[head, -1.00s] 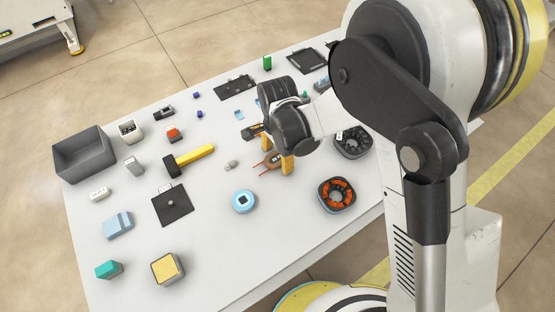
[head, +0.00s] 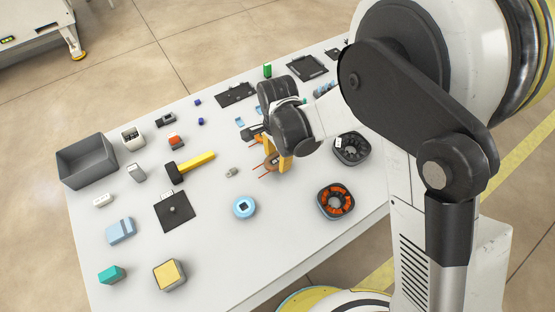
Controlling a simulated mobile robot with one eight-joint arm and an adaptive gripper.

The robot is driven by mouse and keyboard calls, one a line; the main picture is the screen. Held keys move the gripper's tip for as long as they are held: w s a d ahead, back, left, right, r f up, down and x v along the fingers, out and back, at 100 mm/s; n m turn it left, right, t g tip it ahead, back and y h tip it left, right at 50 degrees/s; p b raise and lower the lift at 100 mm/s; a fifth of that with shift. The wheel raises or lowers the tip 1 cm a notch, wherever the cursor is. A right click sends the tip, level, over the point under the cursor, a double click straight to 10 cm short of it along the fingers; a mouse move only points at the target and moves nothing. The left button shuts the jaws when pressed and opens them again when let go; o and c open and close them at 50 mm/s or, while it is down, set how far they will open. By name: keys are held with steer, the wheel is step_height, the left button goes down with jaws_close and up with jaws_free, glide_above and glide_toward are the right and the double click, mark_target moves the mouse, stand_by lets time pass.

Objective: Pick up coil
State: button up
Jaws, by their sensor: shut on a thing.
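The coil (head: 271,164) is a small brown-copper piece with two thin orange-red leads pointing to the lower left. It is in the middle of the white table, partly hidden by my gripper. My gripper (head: 277,159), with yellow fingers and a dark body above, comes down over it from the upper right. The fingers are shut on the coil, one finger in front of it and the other mostly hidden behind. I cannot tell whether the coil touches the table or is slightly above it.
A blue round part (head: 244,207) is nearer the front. Two dark stators, one with orange windings (head: 335,201) and one plain (head: 351,148), are on the right. A grey bin (head: 86,161) stands far left.

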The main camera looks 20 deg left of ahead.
steer(key=s+d+r+p, duration=0.4)
steer(key=d+r, duration=0.4)
steer(key=d, duration=0.2)
steer(key=shift+s+d, duration=0.25)
steer(key=shift+d, duration=0.15)
steer(key=shift+w+r, duration=0.1)
